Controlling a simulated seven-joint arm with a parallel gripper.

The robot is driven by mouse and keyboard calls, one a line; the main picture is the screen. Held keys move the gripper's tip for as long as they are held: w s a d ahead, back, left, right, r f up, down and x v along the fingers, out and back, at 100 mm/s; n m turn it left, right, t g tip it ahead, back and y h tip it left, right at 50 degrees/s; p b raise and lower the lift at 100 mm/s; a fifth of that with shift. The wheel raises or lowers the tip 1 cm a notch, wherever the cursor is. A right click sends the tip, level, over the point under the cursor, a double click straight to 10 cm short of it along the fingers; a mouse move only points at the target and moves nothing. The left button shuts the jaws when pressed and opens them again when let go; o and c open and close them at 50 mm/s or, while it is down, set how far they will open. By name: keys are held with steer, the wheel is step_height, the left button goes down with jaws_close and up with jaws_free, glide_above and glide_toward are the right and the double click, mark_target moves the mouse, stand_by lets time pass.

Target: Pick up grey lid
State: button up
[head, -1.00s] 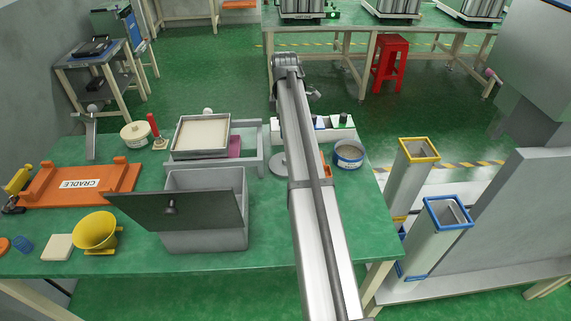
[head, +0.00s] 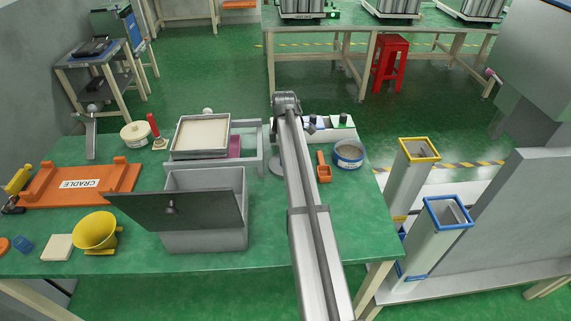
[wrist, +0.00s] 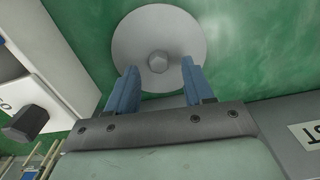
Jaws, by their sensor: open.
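The grey lid (wrist: 182,28) is a round flat disc with a small knob (wrist: 157,62) at its centre, lying on the green table in the wrist view. In the head view only its left edge (head: 276,166) shows beside my arm, which hides the rest. My gripper (wrist: 158,75) is open in the wrist view. Its two blue fingers point at the lid, one on each side of the knob in the picture. I cannot tell how far above the lid the fingertips are. In the head view the gripper itself is hidden behind the arm.
A white rack (head: 343,134) with dark knobs stands close by on the far side. An orange scoop (head: 323,168) and a round tub (head: 348,155) are to the right. A grey frame (head: 254,163) with a tray (head: 202,152) is close on the left, with an open grey bin (head: 232,238) nearer.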

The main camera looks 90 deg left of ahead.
steer(key=shift+f, duration=0.75)
jaws_close()
